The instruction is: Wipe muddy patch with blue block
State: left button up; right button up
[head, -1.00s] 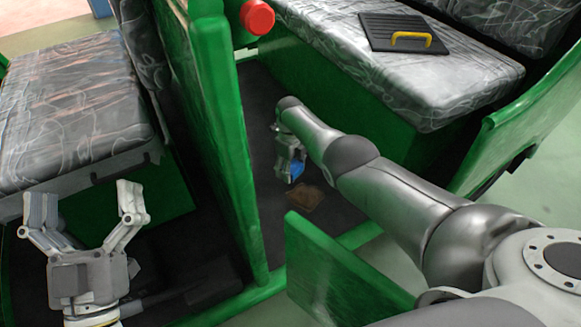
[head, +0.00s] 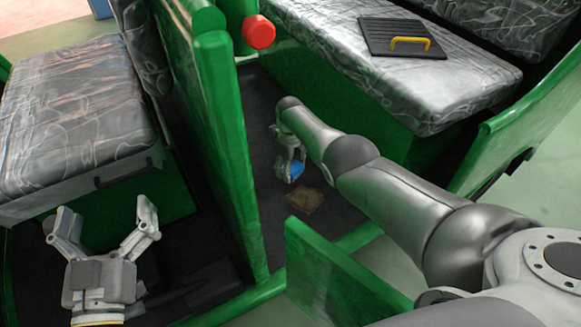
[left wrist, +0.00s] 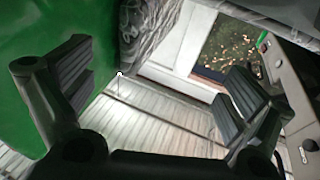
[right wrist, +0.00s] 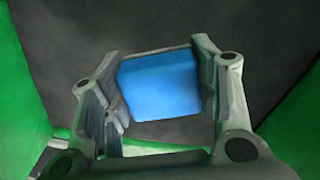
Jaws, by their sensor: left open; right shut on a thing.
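The blue block (head: 297,169) is between the fingers of my right gripper (head: 291,168), low in the rear footwell. In the right wrist view the right gripper (right wrist: 160,95) is shut on the blue block (right wrist: 162,86). The muddy patch (head: 305,200) is a brown spot on the dark floor, just below and right of the block in the head view; whether the block touches the floor I cannot tell. The patch does not show in the right wrist view. My left gripper (head: 103,228) is open and empty at the lower left; it also shows in the left wrist view (left wrist: 155,95).
A green partition (head: 228,150) stands between the two grippers. A grey patterned seat (head: 385,65) holds a dark board with a yellow handle (head: 410,44). A red knob (head: 259,32) sits on the frame. A low green panel (head: 335,280) stands in front of the footwell.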

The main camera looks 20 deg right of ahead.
pick_arm(q)
notch_tip(320, 180, down, 7)
jog(key=a+g+y+p, duration=0.1)
jog(key=g, duration=0.3)
jog(key=shift+s, duration=0.3)
jog(key=shift+a, duration=0.1)
